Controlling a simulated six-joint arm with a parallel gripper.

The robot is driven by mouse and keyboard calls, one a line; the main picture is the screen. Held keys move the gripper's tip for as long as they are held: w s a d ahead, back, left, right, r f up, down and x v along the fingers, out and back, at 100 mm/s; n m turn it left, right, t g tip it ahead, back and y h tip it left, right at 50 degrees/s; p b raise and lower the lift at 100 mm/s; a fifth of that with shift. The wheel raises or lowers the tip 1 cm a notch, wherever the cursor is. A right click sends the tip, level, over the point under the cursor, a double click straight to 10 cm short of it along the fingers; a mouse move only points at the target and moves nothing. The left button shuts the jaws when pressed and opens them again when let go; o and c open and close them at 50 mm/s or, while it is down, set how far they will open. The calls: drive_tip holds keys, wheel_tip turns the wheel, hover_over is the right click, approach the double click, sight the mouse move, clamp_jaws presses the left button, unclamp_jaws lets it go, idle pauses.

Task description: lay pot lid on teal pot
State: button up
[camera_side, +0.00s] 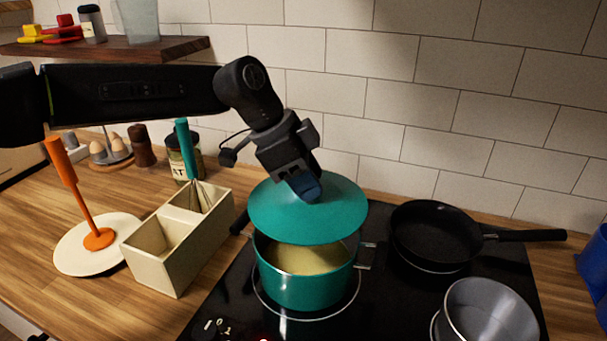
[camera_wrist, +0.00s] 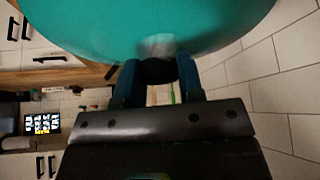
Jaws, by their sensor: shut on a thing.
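The teal pot (camera_side: 303,287) stands on the black stove and holds a yellowish liquid. The teal pot lid (camera_side: 335,212) is above the pot, tilted, with a gap at the front through which the liquid shows. Whether its back edge touches the pot is hidden. My gripper (camera_side: 306,189) is above the lid, shut on its knob, which the blue fingers mostly hide in the side view. In the wrist view the lid (camera_wrist: 150,22) fills the top, and its dark knob (camera_wrist: 158,70) sits between the fingertips of my gripper (camera_wrist: 157,78).
A black frying pan (camera_side: 433,232) is right of the pot, and a grey saucepan (camera_side: 487,318) is at front right. A cream two-part box (camera_side: 165,262) with a teal whisk stands left of the stove (camera_side: 225,310). An orange utensil (camera_side: 72,190) stands on a pale plate (camera_side: 80,262).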

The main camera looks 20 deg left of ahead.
sight(307, 205)
drive_tip(key=shift+f, duration=2.65)
drive_tip(key=shift+f, duration=0.85)
idle(1.8)
drive_tip(key=o, duration=1.1)
drive_tip(key=o, duration=0.6)
drive_tip(key=shift+c, duration=0.2)
drive_tip(key=shift+r, duration=3.5)
